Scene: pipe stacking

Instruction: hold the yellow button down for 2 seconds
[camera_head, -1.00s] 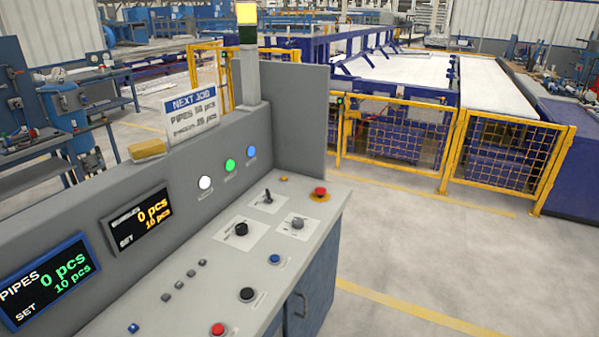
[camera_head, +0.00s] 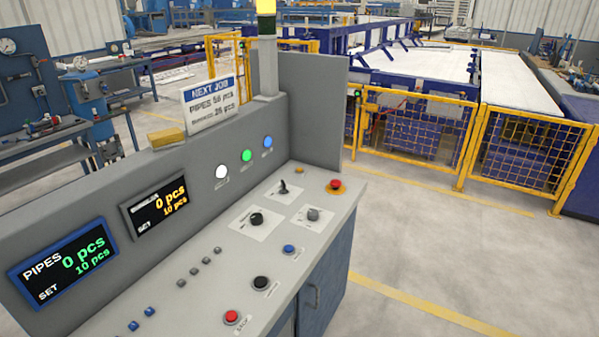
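A small yellow-orange button (camera_head: 299,170) sits at the far end of the grey control panel (camera_head: 215,290), left of a red mushroom button on a yellow base (camera_head: 335,185). Nothing touches or covers it. It is too small to tell whether it is pressed. Neither of my grippers shows in the head view.
The panel also carries a black knob (camera_head: 256,219), a grey knob (camera_head: 313,214), a blue button (camera_head: 289,249), a black button (camera_head: 260,283) and a red button (camera_head: 232,317). Two displays (camera_head: 62,262) (camera_head: 160,208) read 0 pcs. Yellow fencing (camera_head: 412,130) stands beyond open floor.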

